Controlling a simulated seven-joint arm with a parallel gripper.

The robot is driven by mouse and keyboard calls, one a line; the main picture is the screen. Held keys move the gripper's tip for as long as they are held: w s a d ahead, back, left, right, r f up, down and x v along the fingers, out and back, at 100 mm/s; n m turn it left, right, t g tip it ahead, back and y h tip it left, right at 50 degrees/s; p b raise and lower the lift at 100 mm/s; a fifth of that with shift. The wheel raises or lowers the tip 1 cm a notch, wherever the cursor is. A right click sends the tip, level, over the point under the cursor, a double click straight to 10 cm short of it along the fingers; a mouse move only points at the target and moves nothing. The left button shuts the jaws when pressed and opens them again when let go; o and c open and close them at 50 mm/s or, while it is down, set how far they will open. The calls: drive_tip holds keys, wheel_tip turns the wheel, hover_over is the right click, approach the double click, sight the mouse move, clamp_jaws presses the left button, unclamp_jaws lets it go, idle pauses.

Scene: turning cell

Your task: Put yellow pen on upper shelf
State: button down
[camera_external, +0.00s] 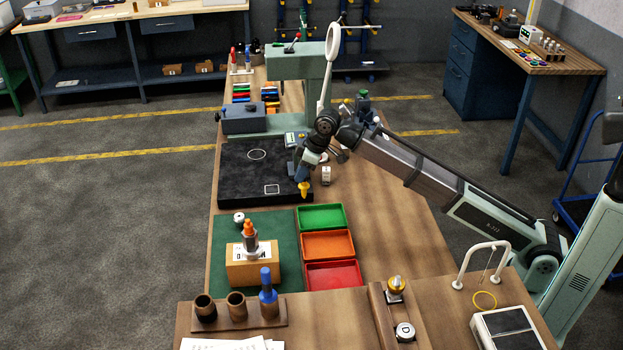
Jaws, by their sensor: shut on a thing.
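My gripper (303,178) points down over the front right part of the black mat. It is shut on a small yellow thing (304,188), which shows just below the fingers. Its shape is too small to tell for sure that it is the yellow pen; most of it is hidden by the gripper. I cannot tell whether it touches the mat. No shelf that is clearly the upper shelf shows near my gripper.
The black mat (235,177) lies on the wooden bench (390,228). A small white block (326,175) stands just right of my gripper. Green (321,217), orange (327,245) and red (333,275) trays lie in front. A pale green machine (296,63) rises behind.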

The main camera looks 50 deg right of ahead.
drive_tip(key=s+d+f+m+h, duration=0.1)
drive_tip(key=s+d+f+m, duration=0.2)
drive_tip(key=d, duration=0.9)
drive_tip(key=s+d+f+m+h, duration=0.1)
drive_tip(key=s+d+f+m, duration=0.25)
drive_tip(key=d, duration=0.85)
drive_tip(key=s+d+f+m+h, duration=0.2)
drive_tip(key=s+d+m, duration=0.1)
drive_tip(key=d, duration=0.9)
drive_tip(key=w+a+r+n+y, duration=0.15)
drive_tip(key=a+r, duration=0.35)
drive_tip(key=a, duration=0.6)
drive_tip(key=w+a+r+n, duration=0.2)
drive_tip(key=a+r, duration=0.2)
drive_tip(key=a, duration=0.7)
wheel_tip(320, 180, down, 10)
drive_tip(key=shift+s+d+m+t, duration=0.3)
drive_tip(key=shift+s+d, duration=0.1)
drive_tip(key=shift+s, duration=0.05)
drive_tip(key=shift+f, duration=0.2)
drive_tip(key=c, duration=1)
unclamp_jaws()
